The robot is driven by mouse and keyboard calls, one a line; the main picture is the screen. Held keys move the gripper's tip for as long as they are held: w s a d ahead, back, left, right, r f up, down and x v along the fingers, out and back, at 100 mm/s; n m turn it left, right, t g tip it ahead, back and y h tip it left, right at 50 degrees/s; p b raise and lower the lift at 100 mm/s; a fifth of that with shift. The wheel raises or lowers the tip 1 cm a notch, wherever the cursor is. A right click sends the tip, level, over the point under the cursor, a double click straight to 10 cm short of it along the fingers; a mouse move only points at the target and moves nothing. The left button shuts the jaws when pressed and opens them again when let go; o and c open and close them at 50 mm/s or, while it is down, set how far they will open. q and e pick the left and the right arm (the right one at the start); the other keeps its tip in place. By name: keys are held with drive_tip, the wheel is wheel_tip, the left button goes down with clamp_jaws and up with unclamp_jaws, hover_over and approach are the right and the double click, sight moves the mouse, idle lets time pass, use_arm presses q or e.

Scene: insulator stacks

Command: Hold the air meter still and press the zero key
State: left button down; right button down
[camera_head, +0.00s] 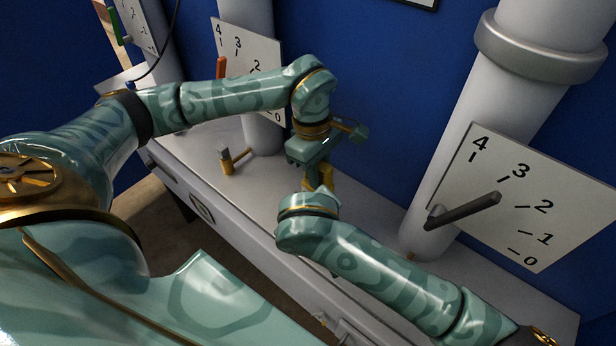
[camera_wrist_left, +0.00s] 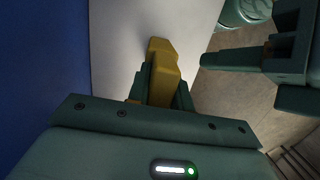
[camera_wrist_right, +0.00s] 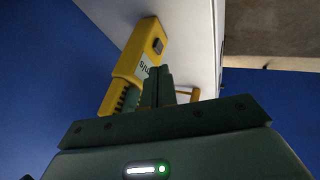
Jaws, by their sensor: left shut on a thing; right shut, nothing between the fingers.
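The yellow air meter (camera_head: 325,170) is at the middle of the head view, mostly covered by my arms. My left gripper (camera_wrist_left: 160,80) is shut on the meter (camera_wrist_left: 163,72) and holds it above the grey counter. In the right wrist view the meter (camera_wrist_right: 137,55) is tilted, showing a pale label marked "m/s" and a small dark square key (camera_wrist_right: 157,45) near one end. My right gripper (camera_wrist_right: 157,80) is shut and empty, its fingertips close beside the label and apart from the key in the picture. I cannot tell whether the fingertips touch the meter.
The grey counter (camera_head: 205,150) runs below white columns. A column at the right carries a dial plate (camera_head: 540,200) with a dark lever (camera_head: 465,210); another plate (camera_head: 240,52) with an orange lever (camera_head: 221,67) is behind my left arm. A small brass fitting (camera_head: 235,160) stands on the counter.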

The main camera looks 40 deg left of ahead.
use_arm(q)
drive_tip(key=c, duration=1.2)
unclamp_jaws()
drive_tip(key=shift+o, duration=0.2)
